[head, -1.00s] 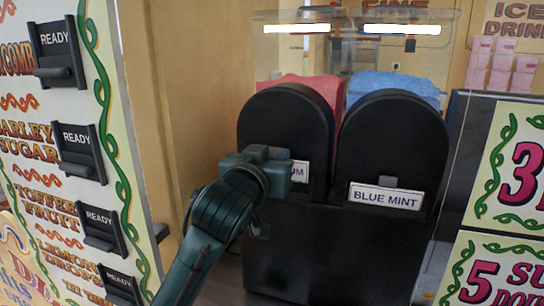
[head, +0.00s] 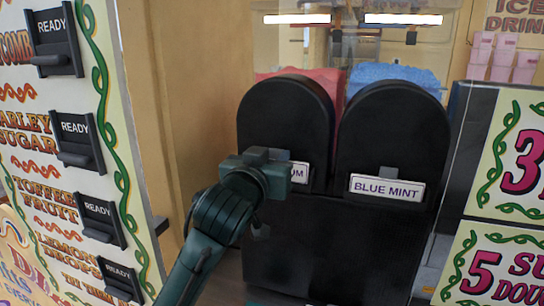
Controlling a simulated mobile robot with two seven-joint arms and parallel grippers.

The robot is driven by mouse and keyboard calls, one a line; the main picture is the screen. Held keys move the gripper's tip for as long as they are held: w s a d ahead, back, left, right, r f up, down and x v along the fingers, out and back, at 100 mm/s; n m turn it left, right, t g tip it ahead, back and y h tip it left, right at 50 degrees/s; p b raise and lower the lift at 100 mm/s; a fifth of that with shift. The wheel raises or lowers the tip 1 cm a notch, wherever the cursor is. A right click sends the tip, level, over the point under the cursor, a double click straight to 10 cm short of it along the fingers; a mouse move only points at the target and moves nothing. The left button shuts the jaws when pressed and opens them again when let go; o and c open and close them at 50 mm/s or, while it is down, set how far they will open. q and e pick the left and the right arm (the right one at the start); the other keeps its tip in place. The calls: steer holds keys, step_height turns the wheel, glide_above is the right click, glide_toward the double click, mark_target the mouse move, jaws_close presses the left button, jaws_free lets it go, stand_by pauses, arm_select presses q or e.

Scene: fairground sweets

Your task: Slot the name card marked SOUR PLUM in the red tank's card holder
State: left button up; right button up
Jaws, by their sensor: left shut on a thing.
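The red tank (head: 285,110) is a black, round-topped machine front with red slush behind it. A white name card (head: 300,172) sits at its front, with only the letters "UM" showing to the right of my left gripper. My left gripper (head: 268,168) is at this card and shut on it; the hand hides the rest of the card, its fingertips and most of the card holder. I cannot tell how far the card sits in the holder. My right gripper is not in view.
The blue tank (head: 390,130) stands close on the right with a BLUE MINT card (head: 387,188) on its front. A painted sign board with several READY levers (head: 84,141) stands at the left. Price signs (head: 505,265) stand at the right, and pink cups (head: 502,55) behind.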

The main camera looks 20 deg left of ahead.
arm_select(q)
steer(key=shift+f, duration=0.45)
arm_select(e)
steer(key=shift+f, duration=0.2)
arm_select(q)
steer(key=o, duration=0.9)
steer(key=shift+c, duration=0.2)
steer(key=s+b, duration=1.3)
steer(key=b, duration=0.3)
steer(key=shift+a, duration=0.25)
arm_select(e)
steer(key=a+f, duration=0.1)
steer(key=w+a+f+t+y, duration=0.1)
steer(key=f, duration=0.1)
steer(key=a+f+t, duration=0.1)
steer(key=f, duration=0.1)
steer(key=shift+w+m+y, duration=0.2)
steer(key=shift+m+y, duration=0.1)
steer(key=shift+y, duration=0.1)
